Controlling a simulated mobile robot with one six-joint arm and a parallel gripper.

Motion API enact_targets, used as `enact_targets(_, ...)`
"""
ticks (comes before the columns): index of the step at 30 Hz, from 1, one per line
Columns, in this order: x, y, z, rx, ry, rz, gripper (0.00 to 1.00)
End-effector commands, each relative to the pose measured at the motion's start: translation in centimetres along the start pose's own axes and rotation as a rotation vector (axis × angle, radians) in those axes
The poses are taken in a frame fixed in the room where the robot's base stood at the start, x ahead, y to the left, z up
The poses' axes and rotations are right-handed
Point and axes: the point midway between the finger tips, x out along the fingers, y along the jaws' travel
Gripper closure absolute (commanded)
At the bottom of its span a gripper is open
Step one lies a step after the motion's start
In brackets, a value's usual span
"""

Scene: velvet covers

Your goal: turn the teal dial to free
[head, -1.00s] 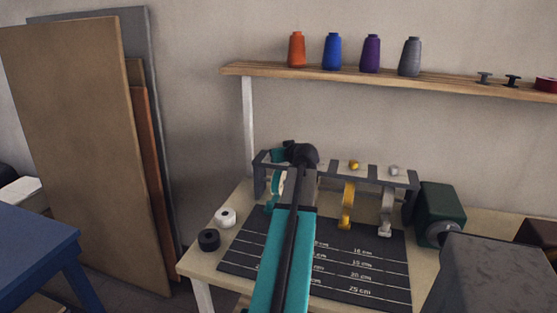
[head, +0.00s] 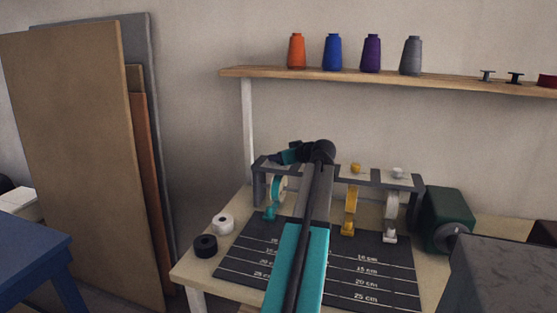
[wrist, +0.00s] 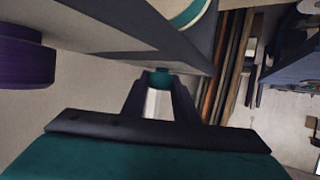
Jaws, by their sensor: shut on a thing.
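My gripper (wrist: 160,88) is shut on the small teal dial (wrist: 160,76), which shows between its fingertips in the wrist view. In the head view my gripper (head: 272,159) is at the left end of the grey rack (head: 338,180), and the dial cannot be made out there. Below it hang a teal-rimmed reel (head: 277,189) and a teal foot (head: 269,214). The reel also shows at the top of the wrist view (wrist: 187,14). Which way the dial points cannot be told.
A yellow dial (head: 356,168) and a white dial (head: 397,172) sit further right on the rack. A dark ruled mat (head: 345,262) lies in front. A green machine (head: 445,218) stands to the right. A shelf (head: 380,80) with cones runs above.

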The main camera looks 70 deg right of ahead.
Motion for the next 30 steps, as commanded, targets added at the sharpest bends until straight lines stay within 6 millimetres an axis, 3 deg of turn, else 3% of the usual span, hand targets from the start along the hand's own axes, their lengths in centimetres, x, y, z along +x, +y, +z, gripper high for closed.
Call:
enact_targets(10, 0.0, 0.0, 0.0, -0.001, 0.000, -0.001, 0.96)
enact_targets(11, 0.0, 0.0, 0.0, -0.001, 0.000, -0.001, 0.70)
enact_targets(14, 0.0, 0.0, 0.0, -0.001, 0.000, -0.002, 0.55)
enact_targets(25, -0.2, 0.0, 0.0, -0.001, 0.000, -0.001, 0.55)
enact_targets(30, -1.2, 0.0, 0.1, -0.001, 0.000, 0.000, 0.55)
